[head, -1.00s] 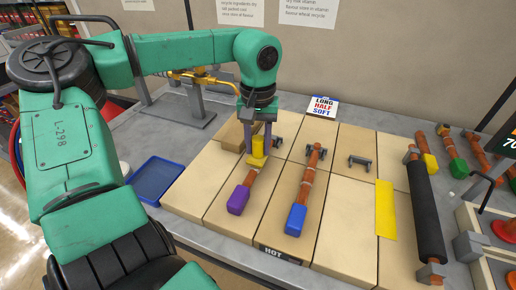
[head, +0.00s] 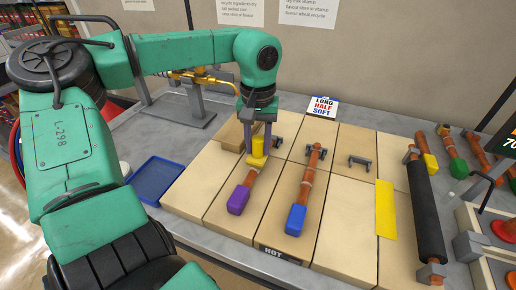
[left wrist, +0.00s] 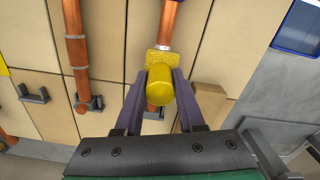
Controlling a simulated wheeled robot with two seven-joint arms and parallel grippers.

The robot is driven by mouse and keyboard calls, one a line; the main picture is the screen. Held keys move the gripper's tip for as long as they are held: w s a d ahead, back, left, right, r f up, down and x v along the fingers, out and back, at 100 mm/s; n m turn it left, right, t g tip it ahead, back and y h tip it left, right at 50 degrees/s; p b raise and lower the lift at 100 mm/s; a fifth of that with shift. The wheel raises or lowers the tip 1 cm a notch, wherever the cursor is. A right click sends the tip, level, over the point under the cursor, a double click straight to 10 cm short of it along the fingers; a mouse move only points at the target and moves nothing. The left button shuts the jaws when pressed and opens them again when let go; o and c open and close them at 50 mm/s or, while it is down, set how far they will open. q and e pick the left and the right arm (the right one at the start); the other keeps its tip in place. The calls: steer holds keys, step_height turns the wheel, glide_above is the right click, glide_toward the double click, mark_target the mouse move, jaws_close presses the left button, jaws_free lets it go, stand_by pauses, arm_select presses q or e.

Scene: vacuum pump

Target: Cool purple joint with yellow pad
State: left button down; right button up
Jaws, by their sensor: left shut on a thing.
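A copper pipe joint with a purple end (head: 238,199) lies on the beige blocks. My left gripper (head: 258,147) points down at the far end of that pipe, shut on the yellow pad (head: 257,160). In the left wrist view the gripper (left wrist: 161,92) has the pad's rounded yellow handle (left wrist: 160,86) between its fingers. The pad's sponge-like yellow part (left wrist: 160,57) is against the copper pipe (left wrist: 166,22), just past a shiny band. Whether it presses firmly I cannot tell. My right gripper does not show.
A copper pipe with a blue end (head: 296,219) lies to the right. Further right are a yellow strip (head: 385,210) and a black roller (head: 426,215). A blue tray (head: 158,182) is at the left. A HOT label (head: 280,255) marks the front edge.

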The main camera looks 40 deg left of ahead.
arm_select(q)
steer(key=shift+r, duration=0.1)
step_height(320, 180, up, 9)
steer(key=p, duration=0.7)
steer(key=shift+p, duration=0.4)
